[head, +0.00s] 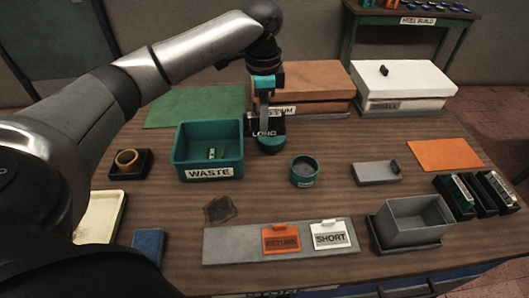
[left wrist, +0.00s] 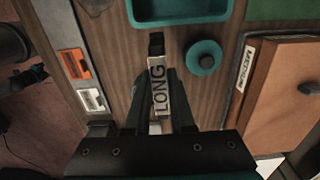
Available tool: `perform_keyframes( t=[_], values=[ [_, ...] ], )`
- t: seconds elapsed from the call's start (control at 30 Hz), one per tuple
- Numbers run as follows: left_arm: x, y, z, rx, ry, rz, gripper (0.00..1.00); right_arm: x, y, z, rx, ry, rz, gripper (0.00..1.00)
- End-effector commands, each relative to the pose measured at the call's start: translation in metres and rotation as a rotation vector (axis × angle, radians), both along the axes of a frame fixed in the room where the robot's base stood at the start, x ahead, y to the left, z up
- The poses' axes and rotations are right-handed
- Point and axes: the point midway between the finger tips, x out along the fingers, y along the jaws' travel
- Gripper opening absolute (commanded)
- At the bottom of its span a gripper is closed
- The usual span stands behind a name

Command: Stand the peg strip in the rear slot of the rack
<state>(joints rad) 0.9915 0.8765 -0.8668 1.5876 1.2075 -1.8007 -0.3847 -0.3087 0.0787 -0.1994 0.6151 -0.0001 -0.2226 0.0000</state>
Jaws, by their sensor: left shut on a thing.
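My left gripper (head: 264,118) is over the middle of the table, between the waste bin and the brown box. It is shut on a small block marked LONG (left wrist: 159,88), which has a dark end (left wrist: 156,42). The block also shows in the head view (head: 264,134). I cannot tell for sure which is the peg strip or the rack's rear slot. My right gripper is not in view.
A teal round lid with a knob (left wrist: 204,57) lies close to the held block. A teal WASTE bin (head: 208,171) is left of the gripper. A teal cup (head: 305,172), grey box (head: 413,222) and grey plate with RETURN and SHORT cards (head: 225,246) stand in front.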

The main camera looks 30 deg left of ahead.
Motion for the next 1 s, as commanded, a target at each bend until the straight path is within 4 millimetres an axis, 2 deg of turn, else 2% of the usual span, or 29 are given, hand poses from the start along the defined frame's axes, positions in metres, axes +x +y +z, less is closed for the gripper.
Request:
perform_keyframes(
  t=[0.03, 0.2, 0.47, 0.7, 0.8, 1.0],
  values=[
    [-0.001, 0.001, -0.016, 0.002, 0.004, 0.001, 0.0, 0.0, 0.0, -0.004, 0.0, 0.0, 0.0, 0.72],
    [0.0, 0.0, -0.052, 0.001, 0.002, 0.002, 0.0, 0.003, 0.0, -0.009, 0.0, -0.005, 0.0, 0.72],
    [0.0, 0.0, -0.075, 0.0, 0.0, 0.0, 0.0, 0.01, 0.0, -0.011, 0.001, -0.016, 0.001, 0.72],
    [0.0, 0.0, -0.116, 0.001, 0.001, 0.001, 0.0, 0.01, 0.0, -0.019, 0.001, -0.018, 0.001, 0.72],
    [0.0, 0.0, -0.123, 0.001, -0.001, 0.001, 0.0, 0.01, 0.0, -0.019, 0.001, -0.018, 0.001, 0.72],
    [0.0, 0.0, -0.123, 0.0, -0.002, 0.0, 0.0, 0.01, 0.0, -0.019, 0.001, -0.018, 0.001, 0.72]
  ],
)
